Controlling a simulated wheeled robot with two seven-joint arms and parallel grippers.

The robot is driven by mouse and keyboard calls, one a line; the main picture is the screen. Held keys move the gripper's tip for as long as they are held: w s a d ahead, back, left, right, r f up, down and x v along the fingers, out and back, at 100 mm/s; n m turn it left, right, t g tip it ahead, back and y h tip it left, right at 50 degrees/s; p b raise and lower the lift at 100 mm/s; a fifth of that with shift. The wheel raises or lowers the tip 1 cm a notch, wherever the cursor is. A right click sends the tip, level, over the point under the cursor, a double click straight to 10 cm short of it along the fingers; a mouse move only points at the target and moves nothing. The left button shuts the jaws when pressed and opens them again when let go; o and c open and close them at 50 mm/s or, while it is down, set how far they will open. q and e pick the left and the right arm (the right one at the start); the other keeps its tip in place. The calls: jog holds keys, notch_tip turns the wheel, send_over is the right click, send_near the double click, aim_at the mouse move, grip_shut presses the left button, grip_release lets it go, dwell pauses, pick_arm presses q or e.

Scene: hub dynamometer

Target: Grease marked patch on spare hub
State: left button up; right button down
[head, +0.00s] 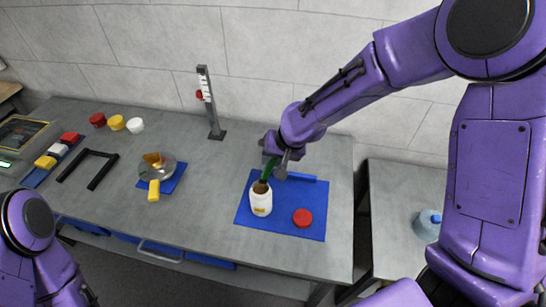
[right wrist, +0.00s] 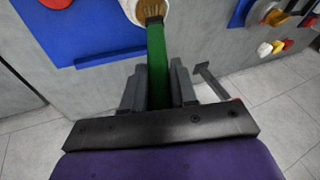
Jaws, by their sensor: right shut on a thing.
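My right gripper (head: 283,163) is shut on a green-handled brush (head: 267,170), which slants down to the white jar (head: 261,203). In the right wrist view the green handle (right wrist: 157,65) sits between my right fingers (right wrist: 157,85), and its brown bristles are at the jar's open mouth (right wrist: 132,8); how deep they reach is unclear. The spare hub appears to be the round metallic piece (head: 168,171) on a small blue mat, with an orange-yellow area on top and a yellow piece at its front. Only part of my left arm shows at lower left; its gripper is out of view.
A blue mat (head: 243,213) lies under the jar, with a red lid (head: 302,217) to the jar's right. A scale stand (head: 211,105) rises at the back. A black frame (head: 66,173), coloured caps and blocks lie left. A blue-grey jug (head: 428,224) stands on the right table.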

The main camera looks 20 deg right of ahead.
jog(key=shift+f, duration=0.3)
jog(key=shift+w+f, duration=0.25)
jog(key=shift+s+f, duration=0.15)
jog(key=shift+f, duration=0.1)
dwell(1.9)
jog(key=shift+r, duration=3.55)
